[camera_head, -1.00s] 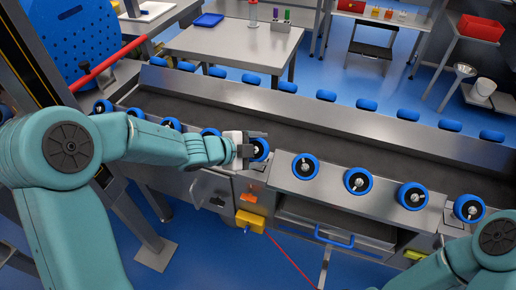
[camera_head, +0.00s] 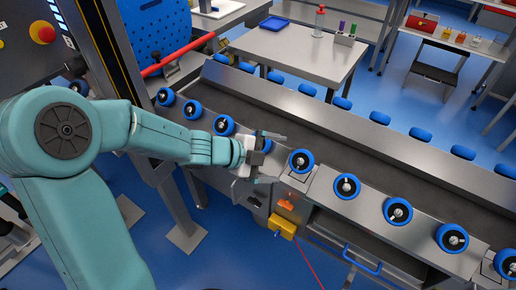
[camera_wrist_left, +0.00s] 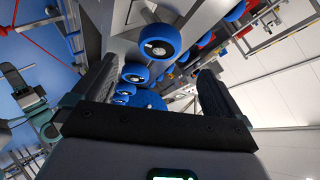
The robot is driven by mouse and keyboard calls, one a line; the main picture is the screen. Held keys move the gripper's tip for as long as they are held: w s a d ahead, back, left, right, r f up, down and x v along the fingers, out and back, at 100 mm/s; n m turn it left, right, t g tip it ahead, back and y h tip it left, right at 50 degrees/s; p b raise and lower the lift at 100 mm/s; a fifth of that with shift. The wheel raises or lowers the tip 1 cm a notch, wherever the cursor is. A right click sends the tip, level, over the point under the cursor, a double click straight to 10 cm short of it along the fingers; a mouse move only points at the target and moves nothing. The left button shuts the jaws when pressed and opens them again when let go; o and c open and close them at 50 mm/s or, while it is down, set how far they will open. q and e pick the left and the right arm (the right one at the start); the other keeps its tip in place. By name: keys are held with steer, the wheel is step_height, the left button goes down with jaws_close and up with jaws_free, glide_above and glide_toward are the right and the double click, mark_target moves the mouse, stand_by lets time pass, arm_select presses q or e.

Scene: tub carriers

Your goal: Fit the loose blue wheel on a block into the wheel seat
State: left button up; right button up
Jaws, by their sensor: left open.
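My left gripper (camera_head: 281,160) is open and empty at the front rail, its fingers pointing right. A blue wheel (camera_head: 301,161) with a grey hub sits just beyond the fingertips on a small separate plate. In the left wrist view, my open fingers (camera_wrist_left: 158,68) frame a row of blue wheels, and a near wheel (camera_wrist_left: 159,41) shows above the gap. Another blue wheel (camera_head: 264,146) is partly hidden behind my gripper. Another (camera_head: 506,263) is at the right edge. I cannot tell which wheel is loose, or make out the seat. My right gripper is out of view.
More blue wheels (camera_head: 348,186) line the front rail. A dark trough runs behind it, with blue rollers (camera_head: 380,118) beyond. Below are a yellow box (camera_head: 283,226) and a blue handle (camera_head: 362,263). A metal post stands left of the rail. Open floor lies in front.

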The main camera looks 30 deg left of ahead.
arm_select(q)
steer(key=p+v, duration=0.1)
steer(key=v, duration=0.4)
steer(key=shift+s, duration=0.1)
stand_by(0.3)
